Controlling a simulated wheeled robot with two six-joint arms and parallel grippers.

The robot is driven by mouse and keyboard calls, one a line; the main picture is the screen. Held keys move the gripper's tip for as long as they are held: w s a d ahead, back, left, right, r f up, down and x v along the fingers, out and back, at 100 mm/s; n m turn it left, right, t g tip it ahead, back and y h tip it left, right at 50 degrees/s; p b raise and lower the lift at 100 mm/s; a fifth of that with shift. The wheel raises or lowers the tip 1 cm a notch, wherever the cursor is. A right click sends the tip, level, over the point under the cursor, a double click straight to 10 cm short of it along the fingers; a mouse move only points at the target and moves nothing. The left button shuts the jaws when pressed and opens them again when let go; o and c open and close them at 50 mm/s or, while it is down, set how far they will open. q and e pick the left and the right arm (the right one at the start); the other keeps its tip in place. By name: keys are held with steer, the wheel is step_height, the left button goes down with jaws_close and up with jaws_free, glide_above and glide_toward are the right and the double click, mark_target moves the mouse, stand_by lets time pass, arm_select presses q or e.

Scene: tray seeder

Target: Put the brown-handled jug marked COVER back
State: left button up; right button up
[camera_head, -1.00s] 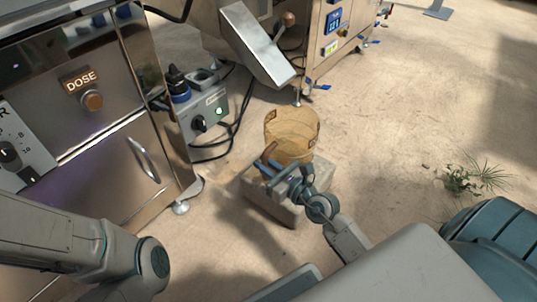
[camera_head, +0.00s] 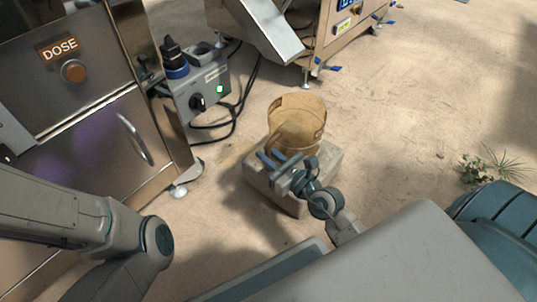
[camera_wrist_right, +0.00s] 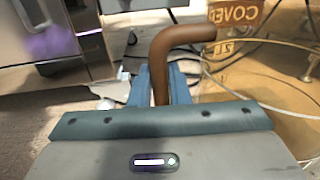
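The amber, see-through jug (camera_head: 303,119) appears to stand on a pale stone block (camera_head: 299,197) on the floor, upright. Its brown handle (camera_wrist_right: 183,42) and a brown COVER label (camera_wrist_right: 238,14) show in the right wrist view. My right gripper (camera_head: 270,158) is at the handle side of the jug. In the wrist view its two blue fingers (camera_wrist_right: 160,85) lie on either side of the handle, close against it, and look shut on it. The jug's base is partly hidden by the gripper in the head view. My left arm shows at the left, but its gripper is out of view.
A steel cabinet marked DOSE (camera_head: 105,125) stands at the left, with a grey control box (camera_head: 208,92) and cables beside it. A steel machine with a chute (camera_head: 262,30) is behind the jug. Sandy floor (camera_head: 400,110) to the right is open, with a small plant (camera_head: 483,168).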

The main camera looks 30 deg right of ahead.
steer(key=o, duration=0.4)
steer(key=shift+c, duration=0.2)
steer(key=shift+r, duration=0.15)
steer(key=shift+s+d, duration=0.1)
steer(key=shift+s, duration=0.15)
steer(key=b+v, duration=0.1)
steer(key=v, duration=1)
steer(key=shift+s, duration=0.25)
steer(key=shift+d, duration=0.1)
